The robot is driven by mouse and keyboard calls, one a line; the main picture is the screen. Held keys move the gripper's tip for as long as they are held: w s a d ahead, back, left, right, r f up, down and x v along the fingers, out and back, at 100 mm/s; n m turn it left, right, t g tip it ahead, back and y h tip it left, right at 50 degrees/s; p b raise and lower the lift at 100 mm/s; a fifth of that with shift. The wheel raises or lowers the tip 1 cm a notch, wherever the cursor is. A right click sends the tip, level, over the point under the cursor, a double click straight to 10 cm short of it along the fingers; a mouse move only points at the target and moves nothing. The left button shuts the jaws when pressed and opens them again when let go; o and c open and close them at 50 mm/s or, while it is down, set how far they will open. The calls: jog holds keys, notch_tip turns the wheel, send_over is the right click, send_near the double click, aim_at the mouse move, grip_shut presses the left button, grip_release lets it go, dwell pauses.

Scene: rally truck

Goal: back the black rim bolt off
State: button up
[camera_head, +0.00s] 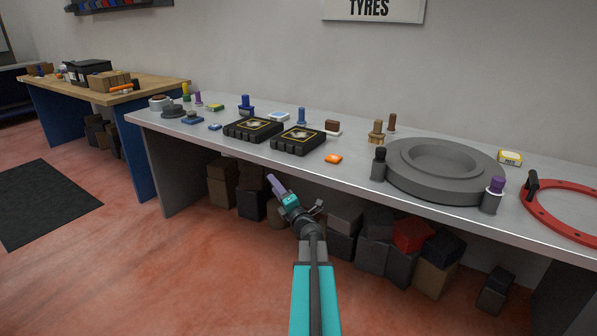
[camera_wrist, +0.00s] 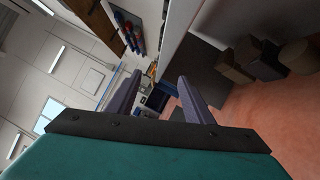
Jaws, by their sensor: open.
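A dark bolt with a black head (camera_head: 380,155) stands upright in a grey post at the front-left edge of a large round grey rim (camera_head: 405,180) on the long grey bench. I take this as the black rim bolt; its shaft is hidden in the post. My gripper (camera_head: 274,182) is in front of the bench, left of and apart from the bolt. In the wrist view, its two purple-grey fingers (camera_wrist: 160,78) are spread apart with nothing between them. The bolt is not visible in the wrist view.
A purple-headed bolt (camera_head: 495,184) stands at the rim's front right. A red ring (camera_head: 565,222) with a black handle (camera_head: 532,184) lies further right. Boxes fill the space under the bench.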

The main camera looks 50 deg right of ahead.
jog(key=w+a+f+m+g, duration=0.35)
jog(key=a+f, duration=0.35)
jog(key=f, duration=0.3)
jog(key=w+a+f+m+g, duration=0.2)
jog(key=w+a+f+m, duration=0.3)
jog(key=f, duration=0.5)
jog(key=s+a+f+m+g+y, duration=0.1)
jog(key=s+a+f+m+g, duration=0.15)
jog(key=a+f, duration=0.55)
jog(key=s+a+f+m+g+y, duration=0.1)
jog(key=s+a+f+g+y, duration=0.15)
jog(key=a+f, duration=0.65)
jog(key=s+a+f+m+g+y, duration=0.1)
jog(key=s+a+f+m+g, duration=0.15)
jog(key=s+a+f, duration=0.5)
jog(key=s+a+f+m+g+y, duration=0.1)
jog(key=s+a+f+g, duration=0.35)
jog(key=s+a, duration=0.45)
jog(key=s+a+f+m+g+y, duration=0.1)
jog(key=s+a+g, duration=0.4)
jog(key=s+a, duration=0.8)
jog(key=s+f+y, duration=0.1)
jog(key=s, duration=0.2)
jog(key=shift+s+a+f, duration=0.2)
jog(key=shift+g, duration=0.25)
jog(key=c, duration=0.4)
